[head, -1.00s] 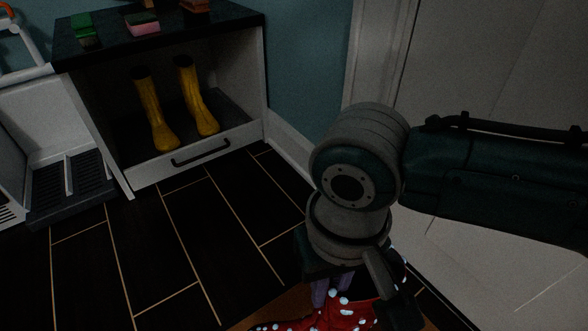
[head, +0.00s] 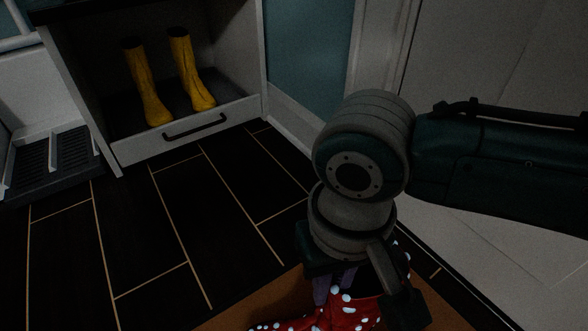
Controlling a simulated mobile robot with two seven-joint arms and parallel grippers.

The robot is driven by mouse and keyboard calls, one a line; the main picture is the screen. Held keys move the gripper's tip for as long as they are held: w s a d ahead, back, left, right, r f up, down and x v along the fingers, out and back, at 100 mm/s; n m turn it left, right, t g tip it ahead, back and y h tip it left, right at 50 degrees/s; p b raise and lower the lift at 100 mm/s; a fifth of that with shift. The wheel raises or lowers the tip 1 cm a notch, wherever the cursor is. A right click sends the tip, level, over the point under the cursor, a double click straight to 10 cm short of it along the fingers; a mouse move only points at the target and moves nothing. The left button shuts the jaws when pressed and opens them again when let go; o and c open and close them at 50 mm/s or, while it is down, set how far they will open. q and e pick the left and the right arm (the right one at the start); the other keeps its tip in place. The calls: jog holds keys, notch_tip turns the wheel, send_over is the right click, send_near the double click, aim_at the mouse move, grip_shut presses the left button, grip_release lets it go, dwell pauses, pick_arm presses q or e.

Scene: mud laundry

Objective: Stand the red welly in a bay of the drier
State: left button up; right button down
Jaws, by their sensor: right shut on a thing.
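The red welly (head: 335,312) with white spots is at the bottom of the head view, partly hidden by my right gripper and cut off by the frame's lower edge. My right gripper (head: 355,285) points down and is shut on the welly's upper part. The welly is over an orange-brown mat (head: 235,318); I cannot tell whether it touches it. A dark slatted rack with upright dividers, seemingly the drier (head: 48,160), stands at the left edge, partly cut off. My left gripper is not in view.
Two yellow wellies (head: 146,85) (head: 190,70) stand in an open cabinet (head: 180,145) with a dark handle at the back left. Dark plank floor (head: 180,220) between the mat and cabinet is clear. A pale door (head: 490,60) is at the right.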

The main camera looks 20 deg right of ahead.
jog(key=shift+f, duration=0.15)
jog(key=c, duration=0.8)
grip_release()
